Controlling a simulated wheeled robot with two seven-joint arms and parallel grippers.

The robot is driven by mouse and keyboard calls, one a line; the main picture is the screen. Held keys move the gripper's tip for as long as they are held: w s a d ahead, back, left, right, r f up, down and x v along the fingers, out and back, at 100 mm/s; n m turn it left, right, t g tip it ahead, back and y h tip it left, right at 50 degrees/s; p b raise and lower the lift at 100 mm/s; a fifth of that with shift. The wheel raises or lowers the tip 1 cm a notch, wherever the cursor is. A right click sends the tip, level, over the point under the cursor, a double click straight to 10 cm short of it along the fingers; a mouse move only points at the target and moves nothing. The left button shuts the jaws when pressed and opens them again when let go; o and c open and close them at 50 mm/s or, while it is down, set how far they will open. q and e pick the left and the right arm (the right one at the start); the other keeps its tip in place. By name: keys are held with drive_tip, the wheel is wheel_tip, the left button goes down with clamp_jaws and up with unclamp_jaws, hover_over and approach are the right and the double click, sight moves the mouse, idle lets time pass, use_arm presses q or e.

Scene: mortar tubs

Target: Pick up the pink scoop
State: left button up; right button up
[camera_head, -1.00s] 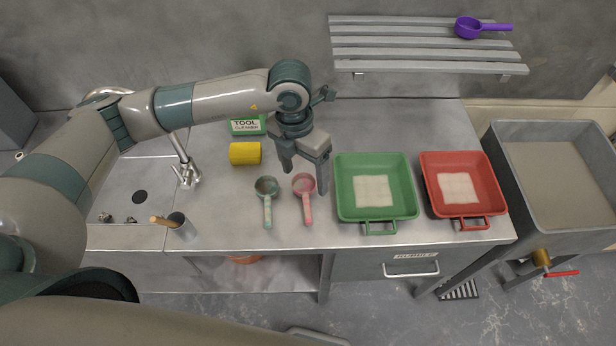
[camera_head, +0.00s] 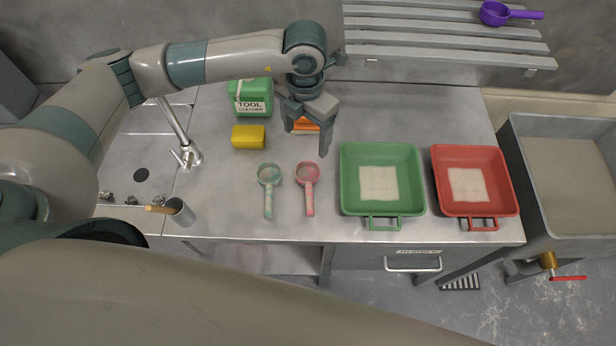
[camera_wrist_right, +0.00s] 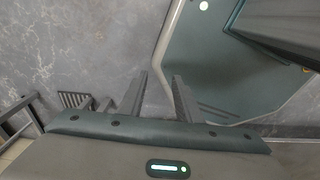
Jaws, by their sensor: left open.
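The pink scoop (camera_head: 308,174) lies on the metal bench, its handle pointing to the front. A green scoop (camera_head: 269,176) lies just left of it, apart. My left gripper (camera_head: 306,142) is open and empty, pointing down. In the head view it appears just behind the pink scoop's bowl, not around it; its height above the bench is hard to tell. My right gripper (camera_wrist_right: 159,80) shows in the right wrist view with its fingers apart and nothing between them, over the floor.
A green tray (camera_head: 348,190) and a red tray (camera_head: 442,190) stand right of the scoops. A yellow sponge (camera_head: 248,137), green cleaner can (camera_head: 251,97) and cup (camera_head: 180,212) stand left. An orange item (camera_head: 305,125) is partly hidden behind the left gripper. A purple scoop (camera_head: 493,13) lies on the slatted shelf.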

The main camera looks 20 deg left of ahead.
use_arm(q)
drive_tip(key=b, duration=0.4)
hover_over(307, 172)
wheel_tip(307, 172, down, 11)
drive_tip(key=shift+a+r, duration=0.1)
drive_tip(key=shift+a, duration=0.05)
drive_tip(key=shift+f, duration=0.4)
drive_tip(key=shift+f+b, duration=1.2)
drive_tip(key=shift+f, duration=1.4)
drive_tip(key=c, duration=1.2)
